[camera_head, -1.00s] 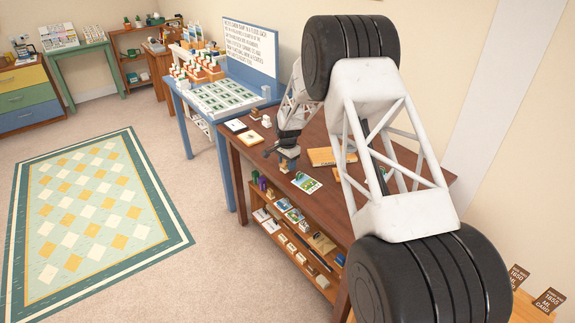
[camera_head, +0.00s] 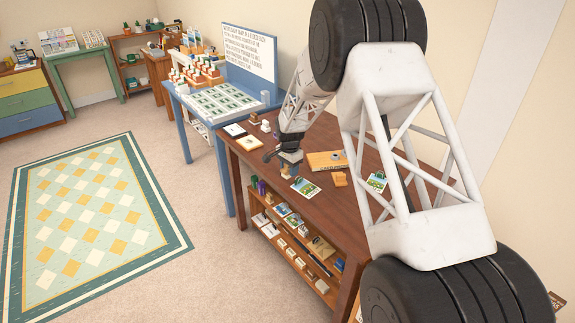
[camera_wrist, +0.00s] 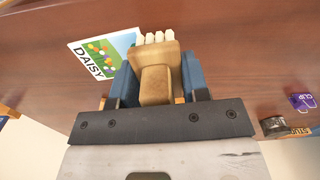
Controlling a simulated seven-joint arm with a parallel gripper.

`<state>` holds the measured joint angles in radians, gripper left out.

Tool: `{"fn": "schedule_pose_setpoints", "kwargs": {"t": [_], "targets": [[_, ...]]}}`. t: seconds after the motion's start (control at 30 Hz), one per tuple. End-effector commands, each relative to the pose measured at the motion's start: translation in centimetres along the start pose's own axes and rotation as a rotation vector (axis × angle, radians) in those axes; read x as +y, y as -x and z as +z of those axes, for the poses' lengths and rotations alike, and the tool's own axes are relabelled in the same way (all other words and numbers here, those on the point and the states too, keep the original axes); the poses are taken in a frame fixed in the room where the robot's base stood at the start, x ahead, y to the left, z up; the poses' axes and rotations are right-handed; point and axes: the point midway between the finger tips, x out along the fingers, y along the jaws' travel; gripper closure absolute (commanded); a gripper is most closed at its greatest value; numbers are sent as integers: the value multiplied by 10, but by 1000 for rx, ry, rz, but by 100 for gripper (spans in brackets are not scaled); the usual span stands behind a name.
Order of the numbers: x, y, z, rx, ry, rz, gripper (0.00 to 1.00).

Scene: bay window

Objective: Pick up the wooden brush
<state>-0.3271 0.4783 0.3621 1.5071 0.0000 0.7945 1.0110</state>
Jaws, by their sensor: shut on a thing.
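The wooden brush (camera_wrist: 158,60) is tan with pale bristles at its far end. In the wrist view it sits between the two blue fingers of my gripper (camera_wrist: 160,88), which are shut on it from both sides. In the head view my gripper (camera_head: 289,160) is over the brown table (camera_head: 322,205), near its front edge. The brush is small and mostly hidden there. I cannot tell whether it touches the tabletop.
A daisy card (camera_wrist: 101,54) lies left of the brush in the wrist view. A purple clip item (camera_wrist: 302,101) is at the right.

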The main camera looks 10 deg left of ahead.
Motion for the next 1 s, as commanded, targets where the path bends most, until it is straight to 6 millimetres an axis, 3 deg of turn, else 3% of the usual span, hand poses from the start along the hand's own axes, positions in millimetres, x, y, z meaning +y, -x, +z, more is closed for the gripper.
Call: {"fn": "schedule_pose_setpoints", "kwargs": {"t": [0.5,1.0], "targets": [[64,8,41,0,0,-1,81],[87,9,55,0,0,0,81]]}}
